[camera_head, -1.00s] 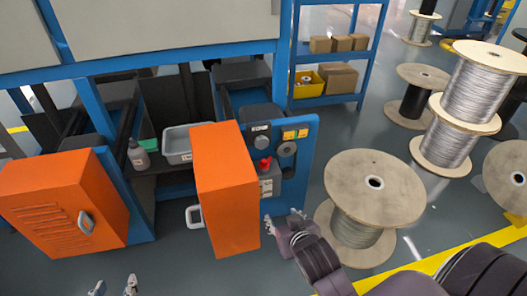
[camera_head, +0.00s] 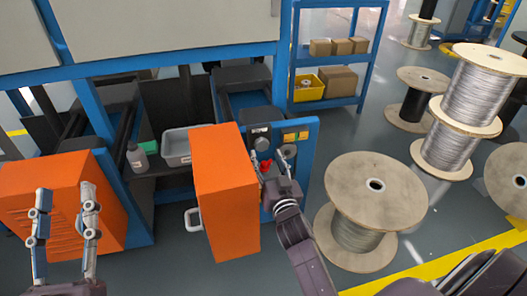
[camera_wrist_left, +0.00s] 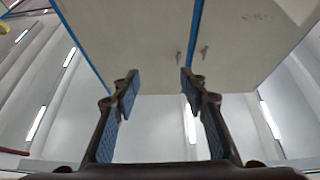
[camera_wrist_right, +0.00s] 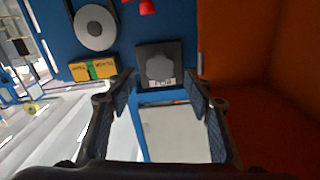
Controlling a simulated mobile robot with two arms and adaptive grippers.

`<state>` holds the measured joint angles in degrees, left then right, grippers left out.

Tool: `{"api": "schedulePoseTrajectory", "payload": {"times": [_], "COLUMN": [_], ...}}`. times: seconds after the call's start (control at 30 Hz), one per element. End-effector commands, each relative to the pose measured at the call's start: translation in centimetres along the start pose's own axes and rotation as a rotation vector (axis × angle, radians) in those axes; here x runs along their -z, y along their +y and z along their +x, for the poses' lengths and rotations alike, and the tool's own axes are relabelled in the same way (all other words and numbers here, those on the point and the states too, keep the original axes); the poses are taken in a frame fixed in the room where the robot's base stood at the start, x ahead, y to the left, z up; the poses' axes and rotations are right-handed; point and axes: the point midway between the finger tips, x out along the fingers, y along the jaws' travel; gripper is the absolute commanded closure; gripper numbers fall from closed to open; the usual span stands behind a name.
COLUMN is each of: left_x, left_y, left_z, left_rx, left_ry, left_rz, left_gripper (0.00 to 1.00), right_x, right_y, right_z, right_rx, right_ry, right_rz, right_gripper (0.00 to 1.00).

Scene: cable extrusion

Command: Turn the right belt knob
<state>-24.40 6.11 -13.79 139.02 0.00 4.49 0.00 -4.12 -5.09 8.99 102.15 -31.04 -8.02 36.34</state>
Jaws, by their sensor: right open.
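A grey round knob (camera_head: 262,143) on a dark square plate sits on the blue panel (camera_head: 302,170) beside the orange door. It also shows in the right wrist view as a lobed grey knob (camera_wrist_right: 159,66) with a small label. My right gripper (camera_head: 272,158) is open and empty in front of the panel. In the right wrist view the knob appears just beyond the fingertips, between them. Contact is not visible. A larger grey disc (camera_wrist_right: 95,27) and a red control (camera_wrist_right: 146,6) are nearby. My left gripper (camera_head: 65,200) is open, empty and raised before the left orange cabinet.
The open orange door (camera_head: 225,195) stands close left of my right gripper. A wooden cable spool (camera_head: 375,190) stands to the right. A grey tray (camera_head: 177,147) and a bottle (camera_head: 137,158) are behind the door. A blue shelf (camera_head: 333,60) stands behind.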

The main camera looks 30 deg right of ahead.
Motion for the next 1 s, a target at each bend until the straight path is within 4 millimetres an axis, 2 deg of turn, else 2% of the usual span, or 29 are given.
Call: {"api": "schedulePoseTrajectory", "payload": {"times": [0.1,0.33,0.5,0.77,1.0], "left_x": [2.0,5.1,6.0,6.1,6.1], "left_y": [0.2,0.5,0.6,0.6,0.6], "left_z": [-0.2,-0.8,-1.0,-1.0,-1.0], "left_rx": [-0.004,-0.01,-0.011,-0.012,-0.012], "left_ry": [0.1,0.242,0.282,0.287,0.286], "left_rz": [-0.004,-0.011,-0.013,-0.013,-0.012], "left_gripper": [0.6,0.6,0.6,0.6,0.6], "right_x": [-0.1,-0.1,-0.1,0.0,0.0], "right_y": [0.0,0.0,0.0,0.0,0.0], "right_z": [1.7,3.7,4.3,4.3,4.3], "right_rx": [0.0,0.001,0.0,0.0,0.0], "right_ry": [0.002,0.0,-0.001,-0.002,-0.002], "right_rz": [-0.002,-0.001,-0.002,-0.001,-0.001], "right_gripper": [0.52,0.52,0.52,0.52,0.79]}}
